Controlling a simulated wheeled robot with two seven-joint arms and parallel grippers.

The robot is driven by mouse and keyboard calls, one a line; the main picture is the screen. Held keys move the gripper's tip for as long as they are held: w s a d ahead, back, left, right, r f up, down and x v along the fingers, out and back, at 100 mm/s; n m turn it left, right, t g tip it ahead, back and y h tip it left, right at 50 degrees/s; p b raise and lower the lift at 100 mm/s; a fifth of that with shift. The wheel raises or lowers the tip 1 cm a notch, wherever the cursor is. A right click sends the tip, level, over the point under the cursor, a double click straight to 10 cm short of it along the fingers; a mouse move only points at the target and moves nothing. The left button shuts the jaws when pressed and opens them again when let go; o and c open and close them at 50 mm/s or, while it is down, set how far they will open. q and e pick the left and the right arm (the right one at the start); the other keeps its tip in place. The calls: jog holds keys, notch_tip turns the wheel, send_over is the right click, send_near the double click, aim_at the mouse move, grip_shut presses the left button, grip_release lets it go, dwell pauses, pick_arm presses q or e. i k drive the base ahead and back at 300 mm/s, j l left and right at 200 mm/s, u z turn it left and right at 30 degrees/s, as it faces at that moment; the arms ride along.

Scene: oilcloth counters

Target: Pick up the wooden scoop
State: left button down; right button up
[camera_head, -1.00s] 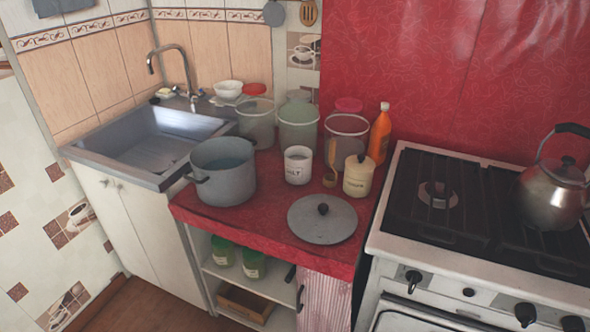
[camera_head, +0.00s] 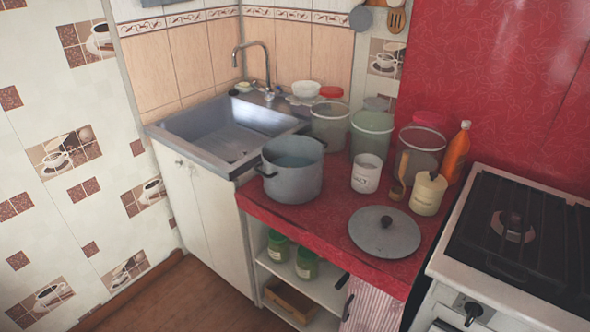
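The wooden scoop (camera_head: 399,182) stands upright on the red oilcloth counter (camera_head: 318,222). It is between the white salt mug (camera_head: 366,174) and the cream lidded canister (camera_head: 428,194), in front of a clear bucket-like container (camera_head: 419,152). It is small here, and I cannot tell what it leans on. Neither of my grippers shows in the head view.
A grey pot (camera_head: 293,180) stands on the counter's left, and its lid (camera_head: 384,236) lies near the front edge. More containers (camera_head: 371,135) and an orange bottle (camera_head: 457,152) stand behind. The sink (camera_head: 225,130) is left, the stove (camera_head: 520,235) right. The floor (camera_head: 180,298) at lower left is clear.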

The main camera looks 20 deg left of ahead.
aim_at(401, 176)
jog(key=z, duration=0.55)
jog(key=j+z, duration=0.65)
jog(key=z, duration=0.15)
jog(key=j+z, duration=0.3)
jog(key=z, duration=0.15)
jog(key=k+j+z, duration=0.1)
jog(key=j, duration=0.3)
jog(key=k+j, duration=0.15)
jog(key=j, duration=0.2)
jog(key=k+j+z, duration=0.15)
jog(key=j, duration=0.25)
jog(key=k+j, duration=0.15)
jog(key=j, duration=0.2)
jog(key=k+j+z, duration=0.15)
jog(key=j, duration=0.2)
